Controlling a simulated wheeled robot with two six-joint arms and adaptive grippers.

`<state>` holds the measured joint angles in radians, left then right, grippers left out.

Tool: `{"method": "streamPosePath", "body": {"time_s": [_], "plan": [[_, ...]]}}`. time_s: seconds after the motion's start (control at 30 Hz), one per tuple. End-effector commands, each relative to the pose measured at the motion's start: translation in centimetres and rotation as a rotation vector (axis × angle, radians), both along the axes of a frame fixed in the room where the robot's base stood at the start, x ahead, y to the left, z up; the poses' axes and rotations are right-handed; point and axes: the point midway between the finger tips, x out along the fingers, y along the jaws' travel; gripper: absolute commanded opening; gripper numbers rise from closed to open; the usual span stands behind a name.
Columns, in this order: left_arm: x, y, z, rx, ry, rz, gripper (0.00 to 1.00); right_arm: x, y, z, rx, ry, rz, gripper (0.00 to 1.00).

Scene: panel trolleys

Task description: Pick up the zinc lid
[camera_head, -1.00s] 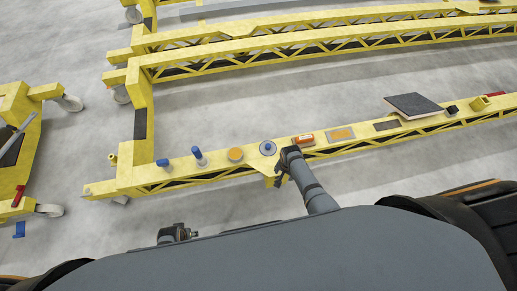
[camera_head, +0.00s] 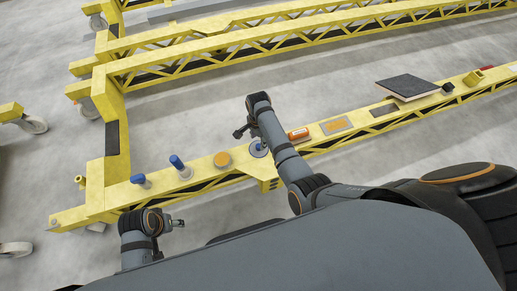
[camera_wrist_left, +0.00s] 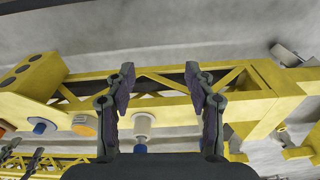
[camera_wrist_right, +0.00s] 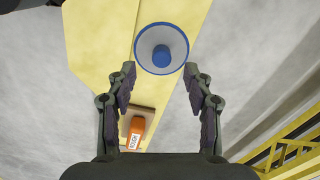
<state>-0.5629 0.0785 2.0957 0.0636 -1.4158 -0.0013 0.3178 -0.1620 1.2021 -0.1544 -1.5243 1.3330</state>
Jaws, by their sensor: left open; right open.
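The zinc lid (camera_head: 258,149), a round grey disc with a blue rim and blue knob, lies on the yellow beam. My right arm partly covers it in the head view. In the right wrist view the lid (camera_wrist_right: 175,66) shows whole, just beyond and between the fingertips. My right gripper (camera_head: 240,132) is open and empty, pointing down near the lid; I see no contact. My left gripper (camera_head: 178,223) is open and empty, on the near side of the beam, away from the lid.
An orange disc (camera_head: 222,159) and two blue-topped pieces (camera_head: 180,168) stand left of the lid. A dark panel (camera_head: 408,86) rests farther right. Bare floor lies behind the beam.

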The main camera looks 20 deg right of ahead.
Motion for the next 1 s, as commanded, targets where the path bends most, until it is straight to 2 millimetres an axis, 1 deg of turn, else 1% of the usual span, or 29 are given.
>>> {"method": "streamPosePath", "body": {"time_s": [0.13, 0.27, 0.3, 0.33, 0.43, 0.53, 0.73, 0.77, 1.0], "plan": [[0.0, -0.1, 0.5, -0.003, -0.001, -0.001, 0.54, 0.0, 0.0, -0.4, 0.0, 0.0, 0.0, 0.52], [-0.5, -0.6, 2.7, -0.011, 0.0, -0.008, 0.54, 0.1, -0.1, -1.8, 0.0, 0.001, 0.0, 0.52], [-0.6, -0.8, 2.1, -0.018, -0.01, -0.011, 0.54, 0.2, -0.2, -2.9, -0.001, 0.002, 0.001, 0.52], [-0.6, -1.0, 1.6, -0.027, -0.026, -0.013, 0.54, 0.3, -0.3, -3.6, 0.0, 0.002, 0.001, 0.52], [-0.2, -1.4, 0.9, -0.042, -0.07, -0.015, 0.54, 0.3, -0.2, -4.8, 0.001, 0.0, 0.001, 0.52], [0.0, -1.6, 0.7, -0.05, -0.094, -0.016, 0.54, 0.3, -0.2, -5.2, 0.001, 0.0, 0.0, 0.52], [0.1, -1.6, 0.8, -0.052, -0.098, -0.016, 0.54, 0.3, -0.2, -5.2, 0.001, 0.0, 0.0, 0.52], [0.1, -1.6, 0.8, -0.052, -0.098, -0.016, 0.54, 0.3, -0.2, -5.2, 0.001, 0.0, 0.0, 0.51], [0.1, -1.6, 0.8, -0.052, -0.097, -0.016, 0.54, 0.3, -0.2, -5.2, 0.001, 0.0, 0.0, 0.18]]}}
